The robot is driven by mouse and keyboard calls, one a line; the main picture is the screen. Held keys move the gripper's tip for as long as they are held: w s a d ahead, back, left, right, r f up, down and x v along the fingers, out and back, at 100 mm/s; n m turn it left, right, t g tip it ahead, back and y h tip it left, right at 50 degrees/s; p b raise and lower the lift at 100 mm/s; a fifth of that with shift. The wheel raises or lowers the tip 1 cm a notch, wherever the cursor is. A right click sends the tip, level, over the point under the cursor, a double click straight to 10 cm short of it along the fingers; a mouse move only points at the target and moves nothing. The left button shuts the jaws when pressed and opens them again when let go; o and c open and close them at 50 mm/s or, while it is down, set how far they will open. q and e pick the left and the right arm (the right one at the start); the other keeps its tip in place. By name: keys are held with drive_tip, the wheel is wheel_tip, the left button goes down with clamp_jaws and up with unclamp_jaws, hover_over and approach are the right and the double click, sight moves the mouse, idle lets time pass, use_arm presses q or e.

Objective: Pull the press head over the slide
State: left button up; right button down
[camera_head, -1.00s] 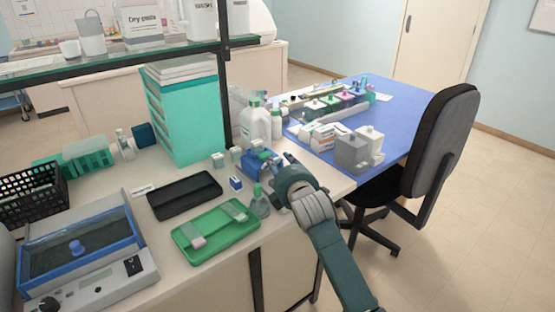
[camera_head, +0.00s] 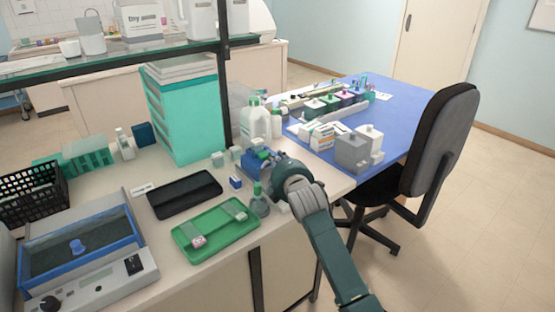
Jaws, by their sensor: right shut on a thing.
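My right gripper (camera_head: 267,166) reaches in over the front right part of the bench. It is shut at a small blue device (camera_head: 254,157), which appears to be the press. My wrist and fingers cover much of the device, so the exact grip on its head and any slide under it are hidden. A green tray (camera_head: 188,254) lies in front on the bench, with pale slide-like pieces (camera_head: 235,209) on it. My left gripper is not in view.
A green dropper bottle (camera_head: 259,201) stands close beside my right gripper. A small blue-and-white box (camera_head: 236,183), a black tray (camera_head: 185,194) and a white bottle (camera_head: 255,121) are near. A blue-rimmed bath (camera_head: 83,264) stands at left. A chair (camera_head: 441,150) is at right.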

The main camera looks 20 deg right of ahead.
drive_tip(key=shift+s+d+p, duration=0.2)
drive_tip(key=shift+s+p, duration=0.15)
drive_tip(key=shift+p, duration=0.05)
drive_tip(key=s+d+p, duration=0.1)
drive_tip(key=s, duration=0.1)
drive_tip(key=s+d+p, duration=0.1)
drive_tip(key=s+p, duration=0.1)
drive_tip(key=s, duration=0.1)
drive_tip(key=s+p, duration=0.2)
drive_tip(key=shift+s+d+r, duration=0.1)
drive_tip(key=shift+s+d, duration=0.3)
drive_tip(key=shift+f, duration=0.3)
drive_tip(key=c, duration=1.7)
unclamp_jaws()
drive_tip(key=shift+s, duration=0.1)
drive_tip(key=shift+s+r, duration=0.1)
drive_tip(key=shift+r, duration=0.05)
drive_tip(key=shift+s, duration=0.1)
drive_tip(key=v, duration=1.2)
drive_tip(key=shift+d, duration=0.1)
